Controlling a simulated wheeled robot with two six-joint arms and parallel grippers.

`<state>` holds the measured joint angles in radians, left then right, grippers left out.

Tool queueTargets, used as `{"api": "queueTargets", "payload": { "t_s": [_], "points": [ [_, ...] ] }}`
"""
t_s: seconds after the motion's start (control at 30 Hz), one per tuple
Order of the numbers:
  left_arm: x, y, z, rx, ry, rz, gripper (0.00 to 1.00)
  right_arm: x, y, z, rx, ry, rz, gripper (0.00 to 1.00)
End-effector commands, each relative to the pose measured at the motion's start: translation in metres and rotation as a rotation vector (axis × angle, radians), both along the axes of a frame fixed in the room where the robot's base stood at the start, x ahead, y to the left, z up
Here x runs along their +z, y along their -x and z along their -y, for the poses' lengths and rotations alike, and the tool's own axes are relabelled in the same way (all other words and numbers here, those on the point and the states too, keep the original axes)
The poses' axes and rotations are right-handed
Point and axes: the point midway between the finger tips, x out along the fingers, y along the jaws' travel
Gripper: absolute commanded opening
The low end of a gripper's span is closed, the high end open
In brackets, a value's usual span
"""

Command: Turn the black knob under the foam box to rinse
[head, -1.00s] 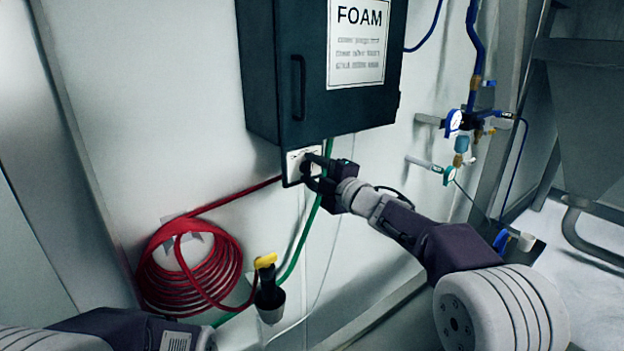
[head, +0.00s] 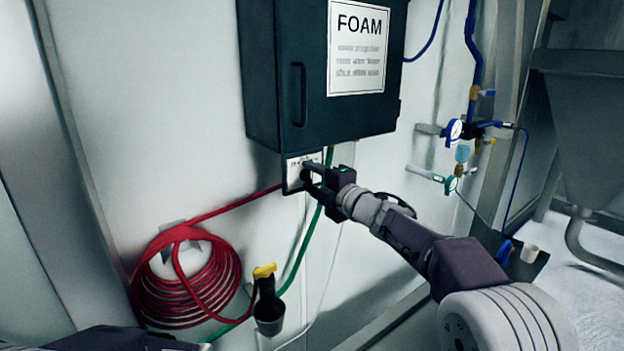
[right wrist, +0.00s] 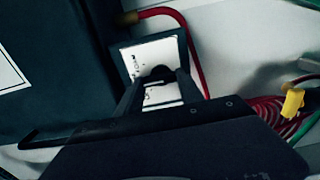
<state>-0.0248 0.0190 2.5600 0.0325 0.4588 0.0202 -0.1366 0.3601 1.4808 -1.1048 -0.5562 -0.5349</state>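The dark foam box (head: 320,110) hangs on the wall, with a white "FOAM" label on its door. Under it is a small white panel (head: 291,172) in a dark frame. The black knob (right wrist: 160,73) sits on this panel and shows in the right wrist view between my right gripper's fingers. In the head view the gripper mostly hides it. My right gripper (head: 309,172) is at the panel, with one finger on each side of the knob. Whether the fingers press on the knob is too dark to tell. My left gripper is out of view; only part of my left arm shows at the bottom left.
A coiled red hose (head: 188,275) hangs on the wall at lower left. A yellow-and-black spray nozzle (head: 267,297) sits in a holder beside it. A green hose (head: 300,245) runs down from the box. Blue pipes with a gauge (head: 454,130) are at right.

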Motion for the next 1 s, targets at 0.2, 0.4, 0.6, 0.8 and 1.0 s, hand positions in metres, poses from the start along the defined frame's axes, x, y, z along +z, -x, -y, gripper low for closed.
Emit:
{"api": "queueTargets", "payload": {
  "t_s": [0.2,0.4,0.6,0.8,1.0],
  "points": [
    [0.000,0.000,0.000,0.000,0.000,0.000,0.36,-0.004,0.000,-0.001,0.002,0.003,-0.005,0.66],
    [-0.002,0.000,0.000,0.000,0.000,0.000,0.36,-0.003,0.002,0.001,0.000,0.002,-0.004,0.66],
    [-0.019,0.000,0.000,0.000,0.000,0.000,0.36,-0.005,0.032,0.024,-0.002,0.001,0.000,0.66],
    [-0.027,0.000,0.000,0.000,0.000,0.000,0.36,-0.004,0.064,0.046,-0.002,0.003,-0.002,0.66],
    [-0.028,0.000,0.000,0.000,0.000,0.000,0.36,-0.003,0.075,0.053,0.001,0.002,-0.005,0.66]
  ]
}}
